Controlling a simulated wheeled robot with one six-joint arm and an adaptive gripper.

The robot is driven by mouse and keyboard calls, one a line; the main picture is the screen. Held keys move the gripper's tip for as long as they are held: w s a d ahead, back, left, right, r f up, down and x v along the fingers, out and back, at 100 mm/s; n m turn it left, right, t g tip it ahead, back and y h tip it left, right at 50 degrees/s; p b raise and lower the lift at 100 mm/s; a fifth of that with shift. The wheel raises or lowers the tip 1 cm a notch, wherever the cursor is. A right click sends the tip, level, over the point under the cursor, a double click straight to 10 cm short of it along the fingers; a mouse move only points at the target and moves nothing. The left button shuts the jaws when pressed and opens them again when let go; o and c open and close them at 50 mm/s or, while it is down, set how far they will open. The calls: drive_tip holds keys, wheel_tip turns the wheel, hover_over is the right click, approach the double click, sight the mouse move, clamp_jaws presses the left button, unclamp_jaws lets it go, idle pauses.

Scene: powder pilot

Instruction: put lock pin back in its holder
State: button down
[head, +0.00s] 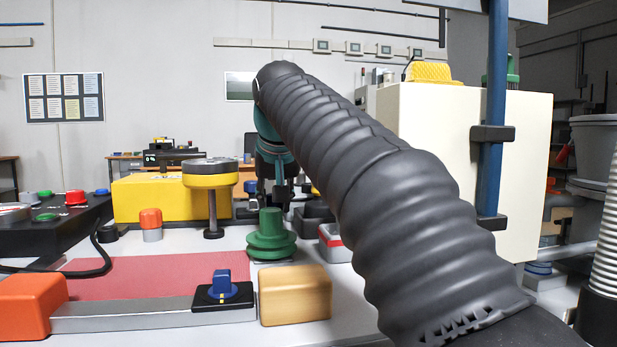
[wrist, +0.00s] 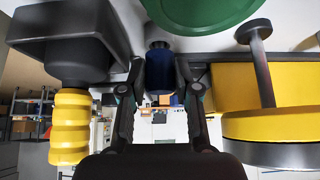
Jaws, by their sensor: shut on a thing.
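My gripper (wrist: 160,90) is shut on a dark blue cylindrical piece, which I take to be the lock pin (wrist: 159,74). Its narrower dark end shows above the blue part in the wrist view, close to the pale bench surface. I cannot tell whether that end touches the bench or sits in a hole. In the head view my gripper (head: 272,188) points down behind the green bellows-like part (head: 270,238), and the held piece is not clear there. I cannot make out the holder with certainty.
A dark block with a yellow ribbed knob (wrist: 70,125) stands close on one side of my gripper. A yellow-rimmed disc on a post (head: 211,180) and a yellow box (head: 145,200) stand left of it. A wooden block (head: 294,295) is in front.

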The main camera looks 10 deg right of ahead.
drive_tip(key=shift+f+b, duration=0.35)
drive_tip(key=shift+f, duration=0.2)
drive_tip(key=c, duration=0.8)
unclamp_jaws()
drive_tip(key=shift+c, duration=1.2)
drive_tip(key=shift+r, duration=0.1)
wheel_tip(320, 180, up, 7)
drive_tip(key=p, duration=0.7)
drive_tip(key=shift+p, duration=0.3)
